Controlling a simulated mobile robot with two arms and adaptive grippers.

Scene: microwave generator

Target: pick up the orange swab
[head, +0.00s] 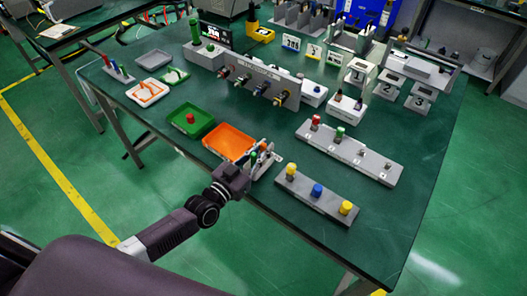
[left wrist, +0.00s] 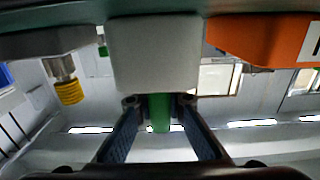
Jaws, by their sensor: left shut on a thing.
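My left gripper (head: 256,160) is at the small grey swab holder (head: 266,167) beside the orange tray, in the head view. In the left wrist view its two dark fingers (left wrist: 158,115) are shut on a green swab (left wrist: 160,110), which stands out from the pale holder block (left wrist: 153,55). The green swab also shows in the head view (head: 254,158). A small orange-topped piece (head: 263,147), seemingly the orange swab, stands just behind it, outside the fingers. The gripper partly hides the holder. My right gripper is not in view.
The orange tray (head: 229,140) and green tray (head: 193,121) lie left of the holder. A grey block with yellow and blue knobs (head: 318,197) stands close on the right. A longer grey block (head: 350,152) is behind it. The table's front edge is near my arm.

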